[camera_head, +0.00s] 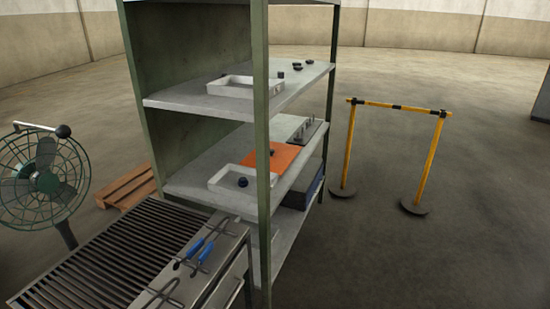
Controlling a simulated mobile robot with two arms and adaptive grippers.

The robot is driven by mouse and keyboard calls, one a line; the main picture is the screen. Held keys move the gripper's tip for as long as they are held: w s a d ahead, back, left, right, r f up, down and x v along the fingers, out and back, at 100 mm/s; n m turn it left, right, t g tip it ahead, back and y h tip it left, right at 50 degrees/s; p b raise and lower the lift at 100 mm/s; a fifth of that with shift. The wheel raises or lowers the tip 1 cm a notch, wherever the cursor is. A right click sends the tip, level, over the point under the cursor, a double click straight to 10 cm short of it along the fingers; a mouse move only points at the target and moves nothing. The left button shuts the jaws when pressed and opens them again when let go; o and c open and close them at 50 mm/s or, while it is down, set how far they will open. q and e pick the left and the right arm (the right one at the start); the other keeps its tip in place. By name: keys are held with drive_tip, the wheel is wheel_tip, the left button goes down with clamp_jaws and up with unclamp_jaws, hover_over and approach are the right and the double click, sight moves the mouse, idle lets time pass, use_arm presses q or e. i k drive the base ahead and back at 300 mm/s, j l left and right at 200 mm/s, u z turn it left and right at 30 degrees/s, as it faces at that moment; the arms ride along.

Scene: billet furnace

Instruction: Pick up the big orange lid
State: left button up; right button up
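A flat orange lid (285,161) with a dark knob lies on the middle shelf (210,160) of a green-framed shelving unit. A shelf post crosses in front of it and hides part of it. A pale tray (222,184) with a dark knob stands in front of it on the same shelf, and a grey plate-like item (287,126) lies behind it. Neither of my grippers is in view.
A slatted metal grill table (110,262) with blue-handled tools (200,250) stands at the front left, before the shelf. A green fan (42,180) and a wooden pallet (126,187) are at the left. A yellow-and-black barrier (398,106) stands right; floor there is clear.

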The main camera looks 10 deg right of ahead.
sight(281, 155)
drive_tip(key=z, duration=0.2)
drive_tip(key=u, duration=2.75)
drive_tip(key=z, duration=2.75)
drive_tip(key=i+l+u, duration=0.1)
drive_tip(key=u, duration=0.65)
drive_tip(key=i+l+u, duration=0.35)
drive_tip(key=l, duration=0.2)
drive_tip(key=i+l+u, duration=0.35)
drive_tip(key=l, duration=0.3)
drive_tip(key=i+l+u, duration=0.15)
drive_tip(key=l, duration=0.15)
drive_tip(key=k, duration=0.05)
